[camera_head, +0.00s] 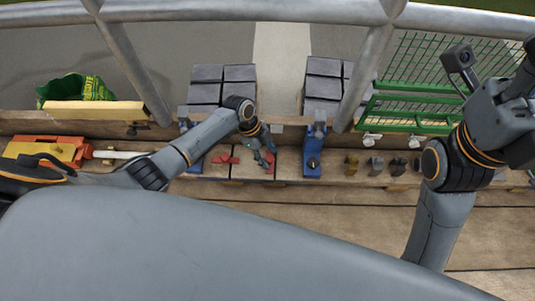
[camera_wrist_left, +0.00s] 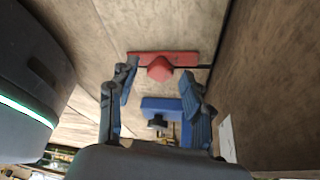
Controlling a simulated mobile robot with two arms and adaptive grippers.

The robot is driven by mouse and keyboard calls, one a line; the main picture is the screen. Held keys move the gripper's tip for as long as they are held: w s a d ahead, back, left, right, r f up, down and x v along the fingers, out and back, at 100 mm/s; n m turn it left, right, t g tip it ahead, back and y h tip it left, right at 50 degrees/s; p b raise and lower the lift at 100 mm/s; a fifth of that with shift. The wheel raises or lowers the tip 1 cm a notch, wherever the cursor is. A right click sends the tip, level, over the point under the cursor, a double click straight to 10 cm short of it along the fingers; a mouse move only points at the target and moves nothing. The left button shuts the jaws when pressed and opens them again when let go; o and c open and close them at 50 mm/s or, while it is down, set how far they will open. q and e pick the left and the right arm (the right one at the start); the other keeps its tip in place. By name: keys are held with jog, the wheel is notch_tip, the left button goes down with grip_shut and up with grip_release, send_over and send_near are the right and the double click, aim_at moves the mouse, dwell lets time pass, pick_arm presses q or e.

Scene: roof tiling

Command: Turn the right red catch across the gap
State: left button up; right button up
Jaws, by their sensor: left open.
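Two red catches lie on the wooden boards in the head view. The left red catch (camera_head: 225,158) is clear of my arm. The right red catch (camera_head: 268,161) is partly hidden by my left gripper (camera_head: 262,156). In the left wrist view, a red catch (camera_wrist_left: 163,65) shows a long flat bar with a raised knob. Its right end is near a dark gap line between boards. My left gripper (camera_wrist_left: 157,92) is open, its blue-grey fingers apart with the knob ahead between them; I see no contact. My right arm is at the right, its fingers out of view.
Blue clamps stand on both sides of the catches, the right one (camera_head: 313,160) close by. Grey tile stacks (camera_head: 222,85) stand behind. Small metal pieces (camera_head: 375,165) and a green rack (camera_head: 420,95) are to the right. An orange tool (camera_head: 50,150) lies at left.

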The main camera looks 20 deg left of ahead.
pick_arm(q)
grip_shut()
